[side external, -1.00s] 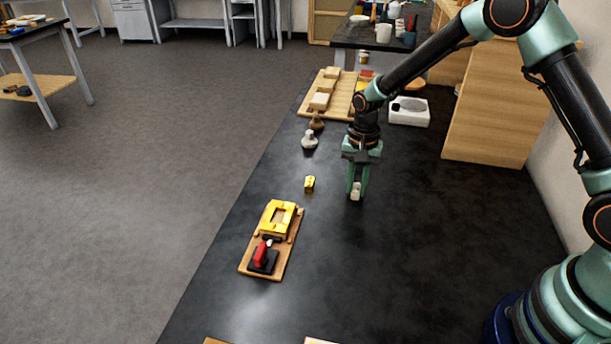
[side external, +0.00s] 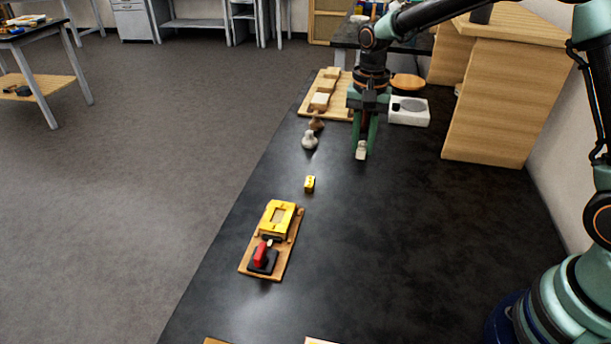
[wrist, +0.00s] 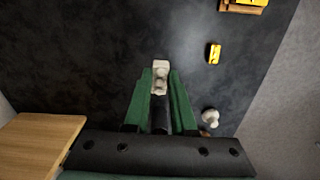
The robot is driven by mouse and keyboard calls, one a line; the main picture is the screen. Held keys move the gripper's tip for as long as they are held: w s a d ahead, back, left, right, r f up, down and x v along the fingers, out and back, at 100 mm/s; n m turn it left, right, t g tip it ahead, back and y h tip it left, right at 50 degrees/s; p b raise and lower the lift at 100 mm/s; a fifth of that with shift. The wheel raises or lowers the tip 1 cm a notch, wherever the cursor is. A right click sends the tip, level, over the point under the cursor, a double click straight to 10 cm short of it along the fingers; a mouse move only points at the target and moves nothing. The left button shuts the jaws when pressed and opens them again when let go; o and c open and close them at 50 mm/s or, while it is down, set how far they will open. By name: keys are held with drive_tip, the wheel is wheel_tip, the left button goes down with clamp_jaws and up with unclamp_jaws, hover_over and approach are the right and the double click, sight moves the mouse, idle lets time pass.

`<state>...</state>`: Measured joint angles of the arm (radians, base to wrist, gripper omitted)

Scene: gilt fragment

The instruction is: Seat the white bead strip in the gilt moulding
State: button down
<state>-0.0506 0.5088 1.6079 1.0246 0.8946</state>
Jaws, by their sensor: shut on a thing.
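My gripper (side external: 361,150) is shut on the white bead strip (side external: 361,151), a small pale piece between the green fingertips. In the wrist view the bead strip (wrist: 160,77) shows rounded bumps and sticks out past the fingertips (wrist: 160,88). It is held above the black table. The gilt moulding (side external: 279,218) is a yellow piece with a rectangular opening, lying on a wooden board (side external: 246,264) to the lower left of my gripper, well apart from it. A small yellow piece (side external: 310,183) with dark marks lies alone on the table between them.
A red and black tool (side external: 262,257) sits on the near end of the board. Two small knobbed things, one grey (side external: 310,140), stand left of my gripper. The table's right side is clear.

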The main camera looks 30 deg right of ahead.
wheel_tip(320, 180, up, 7)
drive_tip(key=shift+f, duration=0.1)
drive_tip(key=shift+r, duration=0.3)
drive_tip(key=shift+s+d+r, duration=0.1)
drive_tip(key=shift+s+r, duration=0.15)
drive_tip(key=shift+s, duration=0.05)
drive_tip(key=s+d+f+n, duration=0.2)
drive_tip(key=s+n, duration=0.7)
drive_tip(key=s, duration=0.2)
wheel_tip(320, 180, up, 5)
drive_tip(key=m, duration=0.8)
hover_over(278, 219)
wheel_tip(278, 219, down, 20)
